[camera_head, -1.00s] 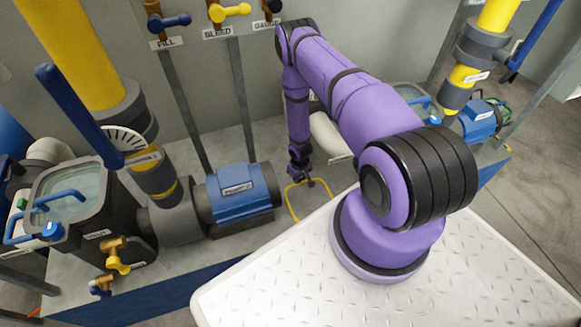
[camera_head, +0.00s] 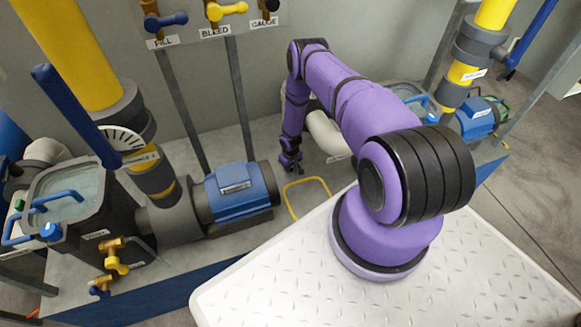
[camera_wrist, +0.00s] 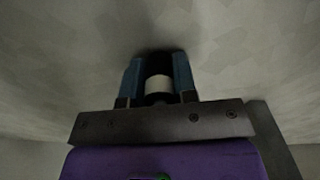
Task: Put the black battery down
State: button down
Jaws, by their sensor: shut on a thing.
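My gripper (camera_head: 290,168) hangs at the end of my purple arm, low over the grey platform (camera_head: 261,133), beyond a yellow outlined square (camera_head: 307,198). In the wrist view my gripper (camera_wrist: 158,80) has its two blue fingers shut on the sides of the black battery (camera_wrist: 159,64), a dark cylinder with a pale band. A dark shadow lies on the grey surface close to its far end. I cannot tell whether the battery touches that surface. In the head view the battery is too small and dark to make out.
A blue-topped pump (camera_head: 236,190) lies left of my gripper. A pale curved pipe (camera_head: 326,133) is close on the right. Valves labelled FILL (camera_head: 165,20), BLEED (camera_head: 226,12) and GAUGE are on the wall. The platform inside the yellow outline looks bare.

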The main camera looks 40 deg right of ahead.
jog(key=c, duration=0.9)
grip_release()
jog(key=shift+f, duration=0.1)
notch_tip(320, 180, up, 12)
jog(key=shift+r, duration=0.15)
